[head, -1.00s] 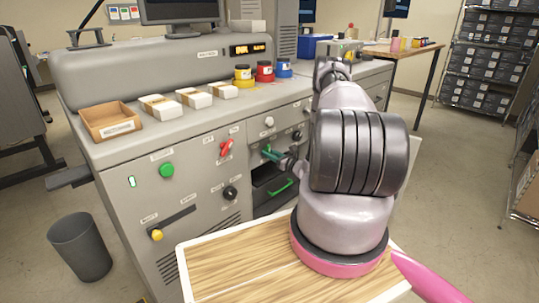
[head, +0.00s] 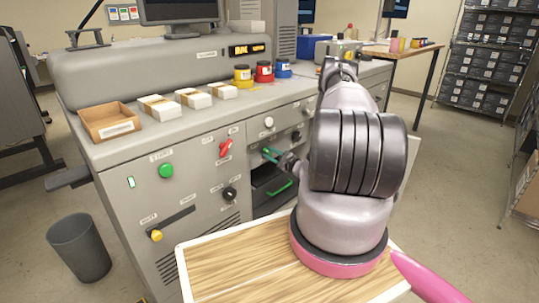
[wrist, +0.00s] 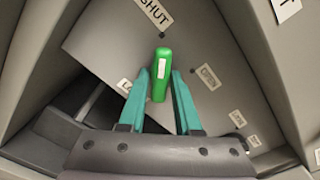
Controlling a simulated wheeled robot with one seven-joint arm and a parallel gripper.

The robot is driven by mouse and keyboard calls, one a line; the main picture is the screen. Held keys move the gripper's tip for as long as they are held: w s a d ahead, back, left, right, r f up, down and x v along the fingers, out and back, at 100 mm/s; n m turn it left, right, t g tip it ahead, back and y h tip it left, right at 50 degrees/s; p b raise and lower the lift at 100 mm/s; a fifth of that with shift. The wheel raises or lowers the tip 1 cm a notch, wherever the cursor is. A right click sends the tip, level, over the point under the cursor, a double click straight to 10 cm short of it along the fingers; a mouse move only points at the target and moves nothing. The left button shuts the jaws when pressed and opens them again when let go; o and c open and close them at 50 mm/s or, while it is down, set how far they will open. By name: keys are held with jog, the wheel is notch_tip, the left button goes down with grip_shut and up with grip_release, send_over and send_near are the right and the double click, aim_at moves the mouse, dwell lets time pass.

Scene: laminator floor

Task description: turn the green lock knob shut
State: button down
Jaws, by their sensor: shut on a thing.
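The green lock knob (wrist: 161,75) is a bright green bar on a grey panel in the wrist view. It stands nearly upright in that picture, with a white SHUT label (wrist: 154,13) above its upper end. My gripper (wrist: 160,88) has its two teal fingers on either side of the knob, closed on it. In the head view my gripper (head: 267,153) is at the recess in the machine's front, and the knob is hard to make out behind the fingers.
Below is a dark drawer with a green handle (head: 281,187). A red switch (head: 226,148), a white knob (head: 268,122) and a black knob (head: 230,194) sit close by on the machine front (head: 130,215). Floor around the grey bin (head: 80,248) is open.

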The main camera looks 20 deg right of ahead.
jog(key=shift+n, duration=0.4)
jog(key=c, duration=0.6)
grip_release()
jog(key=v, duration=1.1)
